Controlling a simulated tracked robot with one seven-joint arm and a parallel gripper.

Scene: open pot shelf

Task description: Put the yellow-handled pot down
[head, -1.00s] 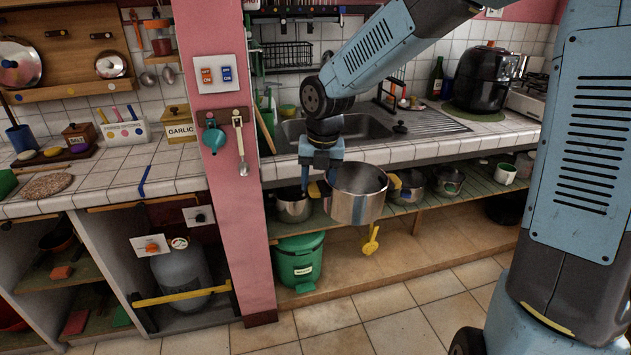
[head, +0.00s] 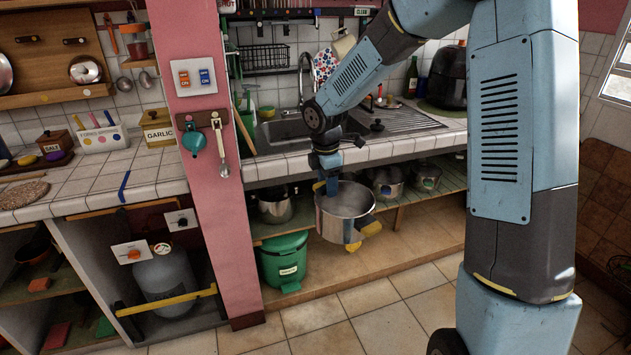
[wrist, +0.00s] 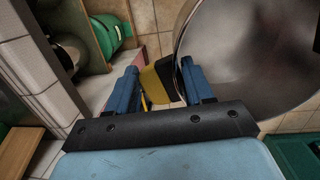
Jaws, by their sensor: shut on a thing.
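The steel pot (head: 342,204) with yellow handles hangs upright in front of the low shelf, held by my gripper (head: 326,184). A yellow handle (head: 369,229) sticks out at its lower right. In the wrist view, my gripper's two blue fingers (wrist: 163,88) are on either side of a yellow handle (wrist: 153,84), and the pot's shiny wall (wrist: 245,60) fills the right. The pot seems apart from the shelf, but its underside is hidden.
The open shelf (head: 440,183) under the counter holds several pots, including one at left (head: 275,208) and one at right (head: 387,183). A pink pillar (head: 205,170) is further left.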

